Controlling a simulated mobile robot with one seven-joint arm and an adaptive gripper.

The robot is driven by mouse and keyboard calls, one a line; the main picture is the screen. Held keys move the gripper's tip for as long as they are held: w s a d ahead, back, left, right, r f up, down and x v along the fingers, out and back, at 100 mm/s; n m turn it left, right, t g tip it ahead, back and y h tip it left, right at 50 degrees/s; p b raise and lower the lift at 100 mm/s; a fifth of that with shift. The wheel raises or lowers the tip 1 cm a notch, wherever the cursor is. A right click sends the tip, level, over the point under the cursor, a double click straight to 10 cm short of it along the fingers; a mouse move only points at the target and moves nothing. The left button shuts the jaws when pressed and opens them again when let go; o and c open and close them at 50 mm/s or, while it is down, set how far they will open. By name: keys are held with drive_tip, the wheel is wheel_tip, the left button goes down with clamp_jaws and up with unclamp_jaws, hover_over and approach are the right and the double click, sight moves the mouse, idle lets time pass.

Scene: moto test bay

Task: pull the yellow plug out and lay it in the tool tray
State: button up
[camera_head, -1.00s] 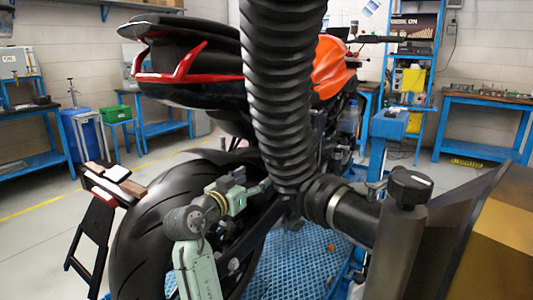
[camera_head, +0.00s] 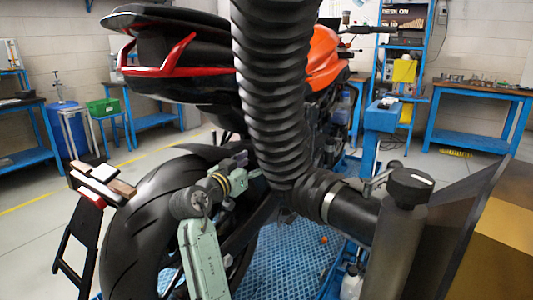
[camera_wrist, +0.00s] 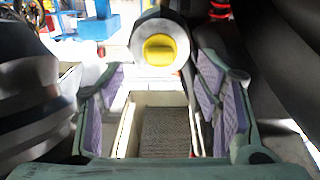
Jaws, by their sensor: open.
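The yellow plug (camera_wrist: 159,49) shows in the wrist view as a round yellow face with a raised bar. It sits inside a pale round collar, just beyond my open fingers. My gripper (camera_wrist: 162,72) has purple pads spread left and right, with nothing between them; the plug appears near the middle of the gap. In the head view my gripper (camera_head: 246,172) is beside the motorcycle's rear wheel, partly hidden by the wheel and a hose. The plug cannot be made out there. I cannot identify the tool tray with certainty in either view.
A thick ribbed black hose (camera_head: 275,95) hangs in front of the motorcycle (camera_head: 180,60). The rear tyre (camera_head: 140,235) stands close to my arm. A blue stand (camera_head: 383,117) and a workbench (camera_head: 480,92) are behind at right. Open floor (camera_head: 30,225) lies at left.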

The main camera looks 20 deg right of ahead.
sight(264, 156)
drive_tip(key=shift+x, duration=2.65)
drive_tip(key=shift+c, duration=0.4)
clamp_jaws()
drive_tip(key=b+v, duration=0.1)
drive_tip(key=v, duration=0.5)
idle(0.7)
idle(0.3)
